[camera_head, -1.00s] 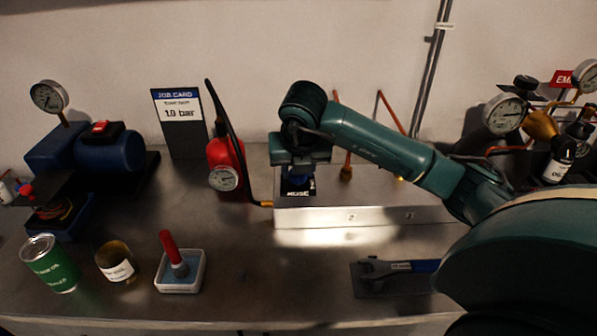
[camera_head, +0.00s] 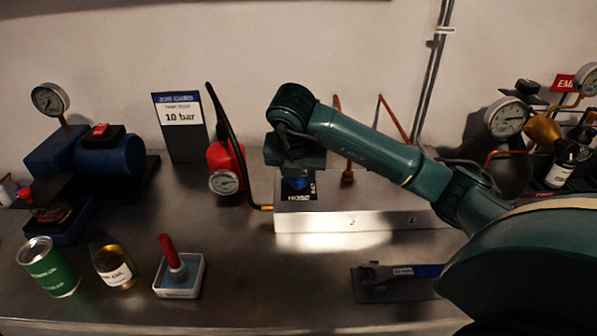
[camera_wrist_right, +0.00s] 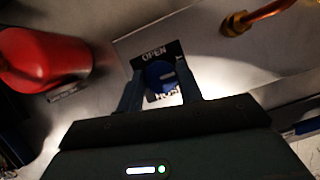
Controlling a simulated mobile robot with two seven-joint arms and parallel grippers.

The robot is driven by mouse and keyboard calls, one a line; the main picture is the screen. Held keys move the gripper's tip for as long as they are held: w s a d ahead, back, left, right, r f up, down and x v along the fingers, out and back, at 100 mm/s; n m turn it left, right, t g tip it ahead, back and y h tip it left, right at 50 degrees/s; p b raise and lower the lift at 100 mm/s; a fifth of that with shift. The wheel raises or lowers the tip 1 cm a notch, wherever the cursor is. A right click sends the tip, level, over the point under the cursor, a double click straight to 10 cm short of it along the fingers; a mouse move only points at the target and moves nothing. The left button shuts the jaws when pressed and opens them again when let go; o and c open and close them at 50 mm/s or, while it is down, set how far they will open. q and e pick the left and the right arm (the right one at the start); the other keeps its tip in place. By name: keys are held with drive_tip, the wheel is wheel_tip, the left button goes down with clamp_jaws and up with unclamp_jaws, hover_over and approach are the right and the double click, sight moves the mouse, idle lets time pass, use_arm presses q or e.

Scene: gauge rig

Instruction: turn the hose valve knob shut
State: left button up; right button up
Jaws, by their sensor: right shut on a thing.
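The blue hose valve knob (camera_head: 301,184) sits on the left end of the metal manifold block (camera_head: 360,219), just behind a dark HOSE label (camera_head: 298,197). My right gripper (camera_head: 295,165) is directly above it, pointing down. In the right wrist view, the knob (camera_wrist_right: 158,75) is between the two fingers of my right gripper (camera_wrist_right: 160,80), which is shut on it. An OPEN label (camera_wrist_right: 154,52) shows beside the knob; the HOSE label is partly covered. My left gripper is not in view.
A red cylinder with a gauge (camera_head: 224,172) and a black hose (camera_head: 231,130) stand close left of the block. A job card (camera_head: 180,128) reads 10 bar. A wrench (camera_head: 385,282) lies in front.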

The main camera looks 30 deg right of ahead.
drive_tip(key=o, duration=1)
drive_tip(key=shift+s+a+r, duration=0.1)
drive_tip(key=shift+r, duration=0.4)
use_arm(q)
drive_tip(key=p, duration=0.2)
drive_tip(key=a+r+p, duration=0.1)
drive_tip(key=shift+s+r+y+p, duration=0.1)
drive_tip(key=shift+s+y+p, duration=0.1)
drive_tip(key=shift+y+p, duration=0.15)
use_arm(e)
drive_tip(key=v, duration=1.2)
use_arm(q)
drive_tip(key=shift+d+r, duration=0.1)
